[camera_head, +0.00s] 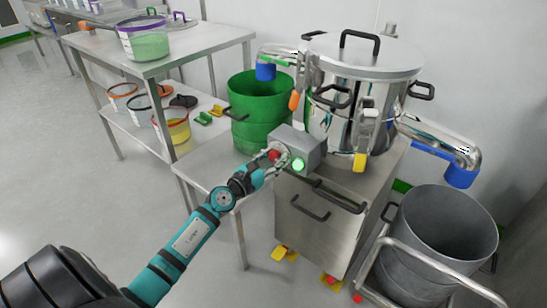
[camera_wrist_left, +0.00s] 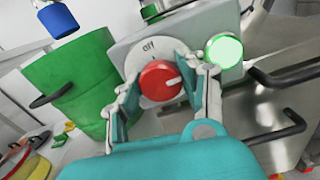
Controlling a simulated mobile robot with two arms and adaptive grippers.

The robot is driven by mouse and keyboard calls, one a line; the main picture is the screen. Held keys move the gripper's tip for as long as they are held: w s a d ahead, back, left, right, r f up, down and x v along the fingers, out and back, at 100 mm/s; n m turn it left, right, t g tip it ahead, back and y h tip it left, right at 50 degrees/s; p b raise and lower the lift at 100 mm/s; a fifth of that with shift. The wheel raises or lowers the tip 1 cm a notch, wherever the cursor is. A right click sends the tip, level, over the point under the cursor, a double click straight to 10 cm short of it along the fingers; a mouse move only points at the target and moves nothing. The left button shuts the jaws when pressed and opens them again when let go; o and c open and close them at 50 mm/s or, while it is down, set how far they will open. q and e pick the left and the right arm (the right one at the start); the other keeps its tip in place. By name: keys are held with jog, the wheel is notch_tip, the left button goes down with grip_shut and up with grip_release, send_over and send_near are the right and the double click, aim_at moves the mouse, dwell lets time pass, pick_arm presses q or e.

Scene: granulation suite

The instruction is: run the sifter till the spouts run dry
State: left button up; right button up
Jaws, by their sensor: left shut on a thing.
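The sifter (camera_head: 350,105) is a steel drum with a lid on a steel cabinet. Its grey control box (camera_head: 306,146) carries a red knob (camera_wrist_left: 160,82) and a lit green button (camera_head: 298,164). My left gripper (camera_wrist_left: 157,92) is shut on the red knob, one finger on each side. The knob's white mark points to the right, away from the "off" label above it. One blue-ended spout (camera_head: 266,71) hangs over the green bin (camera_head: 262,100). Another blue-ended spout (camera_head: 459,176) hangs over the grey bin (camera_head: 445,230). I cannot see material falling from either. My right gripper is not visible.
A steel table (camera_head: 190,50) at the left holds a tub of green material (camera_head: 145,42). Its lower shelf bears several smaller tubs (camera_head: 172,125). The grey bin stands in a tubular-framed cart (camera_head: 375,250). Open floor (camera_head: 60,190) lies at the left.

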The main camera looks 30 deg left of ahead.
pick_arm(q)
jog(key=shift+n, duration=0.3)
jog(key=n+p, duration=0.2)
jog(key=n, duration=0.5)
jog(key=shift+a+r+n+p, duration=0.1)
jog(key=shift+n+p, duration=0.3)
jog(key=n+p, duration=0.2)
jog(key=n, duration=0.5)
jog(key=shift+a+p, duration=0.1)
jog(key=shift+p, duration=0.2)
jog(key=shift+n, duration=1)
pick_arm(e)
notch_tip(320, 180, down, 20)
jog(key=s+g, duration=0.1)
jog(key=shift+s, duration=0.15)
pick_arm(q)
jog(key=o, duration=1.2)
jog(key=shift+f, duration=0.2)
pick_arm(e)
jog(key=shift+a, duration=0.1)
pick_arm(q)
jog(key=s, duration=1.2)
jog(key=shift+a, duration=0.45)
